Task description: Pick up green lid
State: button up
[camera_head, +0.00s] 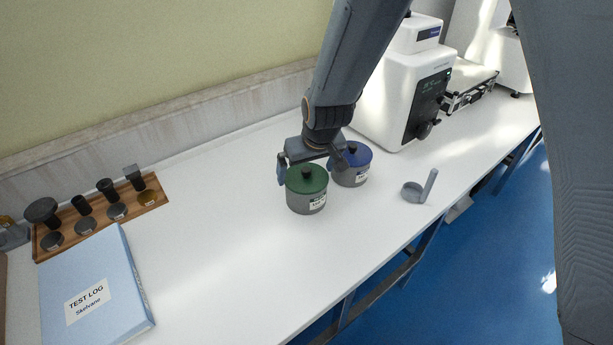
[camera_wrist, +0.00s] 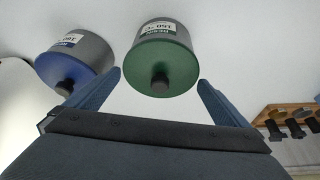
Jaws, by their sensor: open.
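The green lid (camera_head: 306,180) sits on a grey labelled pot (camera_head: 307,204) on the white table. It has a black knob on top. In the wrist view the green lid (camera_wrist: 161,66) and its knob lie between and just ahead of my two fingers. My gripper (camera_head: 311,162) is open and empty, above and slightly behind the lid; its fingers (camera_wrist: 160,83) stand apart on either side, and no contact with the knob can be made out.
A blue-lidded pot (camera_head: 351,165) stands close on the right of the green one. A white tester (camera_head: 405,95) is behind it. A small grey dish with a handle (camera_head: 415,191) is at right. A wooden rack (camera_head: 153,201) and blue binder (camera_head: 95,290) are at left. The table's middle is clear.

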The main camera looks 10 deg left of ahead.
jog(key=shift+w+a+f, duration=0.1)
jog(key=shift+f, duration=0.15)
jog(key=shift+c, duration=0.3)
jog(key=c, duration=0.7)
jog(key=shift+o, duration=0.2)
